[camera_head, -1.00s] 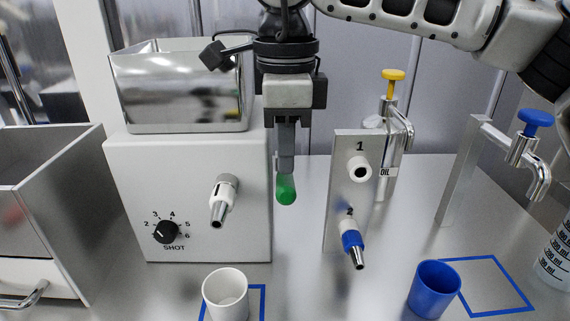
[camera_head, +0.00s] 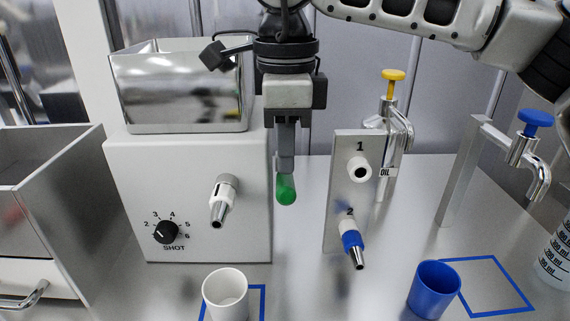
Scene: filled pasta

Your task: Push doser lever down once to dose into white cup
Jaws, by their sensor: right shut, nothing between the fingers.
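The doser is a white box (camera_head: 125,175) with a steel hopper (camera_head: 180,90) on top, a SHOT dial (camera_head: 166,232) and a nozzle (camera_head: 220,202) on its front. Its lever shows as a green knob (camera_head: 286,190) at the box's right side; the rest of the lever is hidden. The white cup (camera_head: 226,295) stands upright below the nozzle; its inside looks empty. My right gripper (camera_head: 285,165) points down, shut and empty, with its fingertips right at the top of the green knob. I cannot tell whether they touch it. My left gripper is out of view.
A steel plate (camera_head: 343,190) marked 1 and 2 stands right of the lever. Behind it is a yellow-topped oil tap (camera_head: 393,76). A blue-topped tap (camera_head: 536,120) and a blue cup (camera_head: 434,289) are farther right. A steel bin (camera_head: 50,190) is at the left.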

